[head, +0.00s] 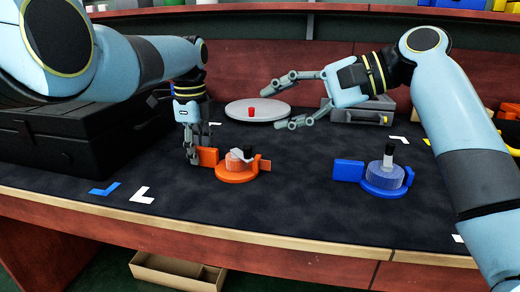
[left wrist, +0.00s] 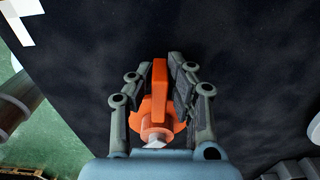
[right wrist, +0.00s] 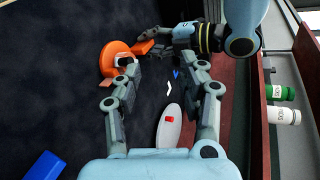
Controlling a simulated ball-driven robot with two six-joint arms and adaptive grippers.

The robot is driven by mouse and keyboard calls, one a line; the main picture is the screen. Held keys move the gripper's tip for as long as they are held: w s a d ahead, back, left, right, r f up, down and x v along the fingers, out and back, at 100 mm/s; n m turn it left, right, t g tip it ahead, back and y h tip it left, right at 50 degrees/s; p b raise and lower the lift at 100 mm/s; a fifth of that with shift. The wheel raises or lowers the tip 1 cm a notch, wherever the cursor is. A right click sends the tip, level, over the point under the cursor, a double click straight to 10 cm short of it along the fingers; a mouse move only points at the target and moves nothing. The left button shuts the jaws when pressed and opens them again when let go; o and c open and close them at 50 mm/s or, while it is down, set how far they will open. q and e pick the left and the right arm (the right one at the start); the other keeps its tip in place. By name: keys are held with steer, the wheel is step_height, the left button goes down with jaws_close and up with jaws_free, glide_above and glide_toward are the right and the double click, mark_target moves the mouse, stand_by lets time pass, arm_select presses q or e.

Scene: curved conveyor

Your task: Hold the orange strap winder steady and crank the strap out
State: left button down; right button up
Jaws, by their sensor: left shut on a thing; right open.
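The orange strap winder (head: 236,173) stands on the dark mat, with a wound strap spool, a pale crank and a black knob on top. Its orange side plate (head: 208,156) points left. My left gripper (head: 193,158) is shut on that plate; the left wrist view shows the plate (left wrist: 160,82) between its fingers. My right gripper (head: 284,105) is open and empty, in the air up and right of the orange winder. In the right wrist view the orange winder (right wrist: 110,62) lies left of the open fingers (right wrist: 165,72).
A blue winder (head: 383,183) with a crank stands to the right on the mat. Behind are a round white plate (head: 270,115) with a red piece (head: 251,112), and a grey case (head: 358,112). A black case (head: 75,145) fills the left. The mat's front middle is clear.

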mark_target(242, 157)
steer(key=d+f+m+t+y, duration=0.1)
steer(key=d+f+m, duration=0.1)
steer(key=m, duration=0.3)
steer(key=d+f+m+t+y, duration=0.1)
steer(key=d+f+m, duration=0.1)
steer(key=f+m, duration=0.2)
steer(key=s+d+f+m+t+y, duration=0.1)
steer(key=d+f+m+y, duration=0.1)
steer(key=m, duration=0.5)
steer(key=shift+d+f+m, duration=0.25)
steer(key=shift+f+m, duration=0.05)
steer(key=shift+f, duration=0.6)
steer(key=shift+s+a+f, duration=0.1)
steer(key=shift+a+f, duration=0.1)
steer(key=shift+f, duration=0.05)
steer(key=x, duration=1.1)
steer(key=shift+a+f, duration=0.1)
steer(key=shift+a, duration=0.15)
jaws_close()
